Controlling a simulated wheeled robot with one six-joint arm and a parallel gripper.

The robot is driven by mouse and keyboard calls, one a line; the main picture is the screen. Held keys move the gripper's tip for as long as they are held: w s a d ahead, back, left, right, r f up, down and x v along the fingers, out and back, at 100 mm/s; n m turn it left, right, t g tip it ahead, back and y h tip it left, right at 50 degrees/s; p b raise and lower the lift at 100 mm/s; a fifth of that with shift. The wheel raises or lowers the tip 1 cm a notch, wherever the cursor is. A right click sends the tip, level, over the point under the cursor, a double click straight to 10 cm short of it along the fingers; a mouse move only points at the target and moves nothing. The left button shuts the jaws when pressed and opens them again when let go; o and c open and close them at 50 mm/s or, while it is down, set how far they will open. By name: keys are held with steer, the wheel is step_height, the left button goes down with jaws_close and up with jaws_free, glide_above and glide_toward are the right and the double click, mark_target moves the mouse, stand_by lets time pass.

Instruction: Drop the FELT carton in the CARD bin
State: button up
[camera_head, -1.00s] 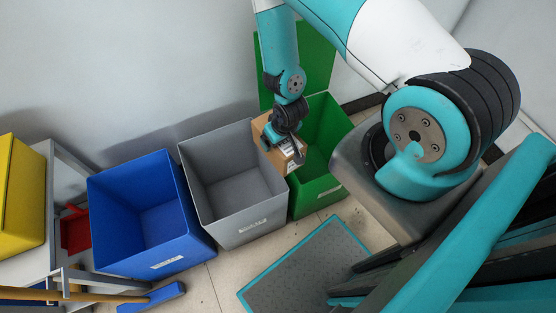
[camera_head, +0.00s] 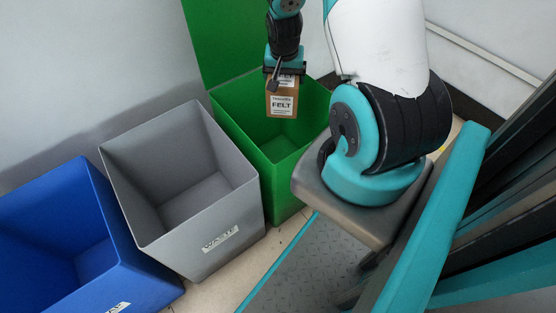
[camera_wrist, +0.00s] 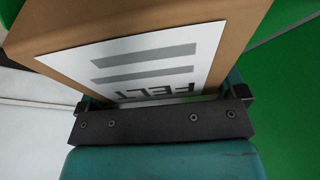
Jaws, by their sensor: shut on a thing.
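The FELT carton (camera_head: 283,100) is a small brown box with a white label reading FELT. My gripper (camera_head: 284,78) is shut on it from above and holds it over the opening of the green bin (camera_head: 235,131). The carton (camera_wrist: 30,25) fills much of the wrist view, its label upside down there, with my gripper (camera_wrist: 165,95) against it. No label shows on the green bin's visible faces, so I cannot read whether it is the CARD bin.
A grey bin (camera_head: 215,262) labelled WASTE stands left of the green bin. A blue bin (camera_head: 150,285) stands further left, its label cut off. A tall green panel (camera_head: 225,40) rises behind the green bin against the wall.

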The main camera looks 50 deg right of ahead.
steer(key=shift+s+d+f+b, duration=0.2)
steer(key=shift+d+f+b, duration=0.1)
steer(key=shift+d, duration=0.05)
step_height(320, 180, down, 6)
steer(key=b, duration=0.5)
steer(key=shift+r, duration=0.2)
steer(key=o, duration=0.8)
steer(key=shift+r, duration=0.15)
steer(key=p+v, duration=0.6)
steer(key=v, duration=1.1)
steer(key=shift+s+a+r, duration=0.1)
